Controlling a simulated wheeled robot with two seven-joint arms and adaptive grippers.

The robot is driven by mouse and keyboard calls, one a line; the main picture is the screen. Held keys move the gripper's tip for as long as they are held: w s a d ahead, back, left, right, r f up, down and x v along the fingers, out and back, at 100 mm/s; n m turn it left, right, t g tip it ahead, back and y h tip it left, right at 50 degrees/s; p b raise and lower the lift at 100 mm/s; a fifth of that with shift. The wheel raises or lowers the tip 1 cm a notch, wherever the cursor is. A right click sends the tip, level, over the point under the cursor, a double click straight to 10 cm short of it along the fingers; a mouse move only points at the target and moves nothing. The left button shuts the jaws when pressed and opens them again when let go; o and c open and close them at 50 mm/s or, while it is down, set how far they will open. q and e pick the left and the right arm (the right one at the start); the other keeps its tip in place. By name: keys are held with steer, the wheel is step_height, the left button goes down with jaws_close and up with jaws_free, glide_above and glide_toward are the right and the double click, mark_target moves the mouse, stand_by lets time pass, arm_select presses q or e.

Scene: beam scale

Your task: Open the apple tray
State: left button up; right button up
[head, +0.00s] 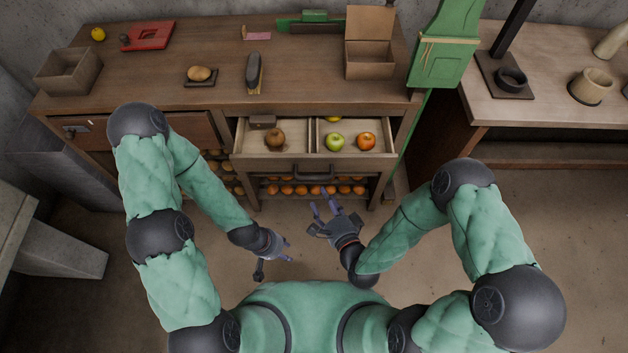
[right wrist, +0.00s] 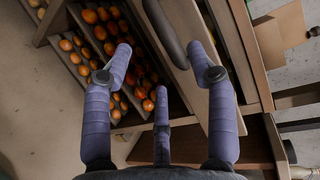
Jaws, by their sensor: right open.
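The apple tray (head: 352,153) is a pale wooden drawer pulled out from under the wooden counter. Its right compartment holds a green apple (head: 334,142) and a red-orange apple (head: 366,141); a brown round fruit (head: 275,138) lies in the left compartment. A dark handle (head: 314,173) is on its front, and also shows in the right wrist view (right wrist: 166,32). My right gripper (head: 328,206) is open and empty just in front of the drawer, apart from the handle in the head view. My left gripper (head: 283,249) hangs lower left, away from the drawer; its finger opening is unclear.
Slanted shelves of orange fruit (right wrist: 100,30) lie below the drawer. The counter (head: 215,100) carries an open box (head: 369,60), a potato-like item (head: 200,74) and a dark-topped block (head: 254,72). A green scale post (head: 440,60) stands right of the drawer. The floor in front is clear.

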arm_select(q)
step_height(320, 180, down, 2)
steer(key=shift+f+b, duration=0.1)
steer(key=shift+b, duration=0.9)
arm_select(e)
steer(key=x, duration=0.8)
steer(key=shift+w+a+f, duration=0.1)
steer(key=shift+w+a, duration=0.15)
steer(key=shift+w, duration=0.05)
